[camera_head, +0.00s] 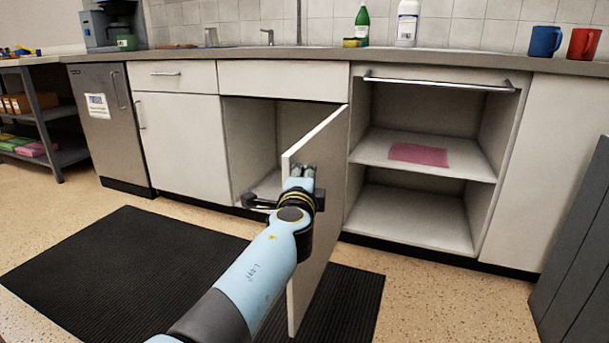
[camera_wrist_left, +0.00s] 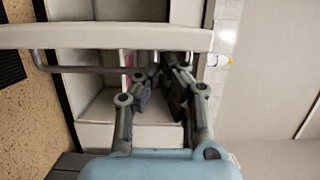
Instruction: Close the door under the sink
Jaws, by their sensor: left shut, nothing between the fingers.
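The white door (camera_head: 322,200) under the sink stands wide open, swung out into the room from the right side of its open compartment (camera_head: 250,135). My left gripper (camera_head: 303,168) is at the door's upper part, near its free edge. In the left wrist view the door (camera_wrist_left: 100,37) crosses the top as a pale band, with its metal bar handle (camera_wrist_left: 85,69) alongside. The shut fingertips (camera_wrist_left: 162,62) are close to the handle's end and hold nothing; whether they touch the door or handle I cannot tell. My right gripper is in neither view.
Right of the door is an open shelf unit (camera_head: 430,170) with a pink cloth (camera_head: 418,154) and a rail (camera_head: 435,84). A shut cabinet door (camera_head: 183,145) is to the left. A dark mat (camera_head: 130,260) lies on the floor. Bottles and mugs stand on the counter (camera_head: 330,60).

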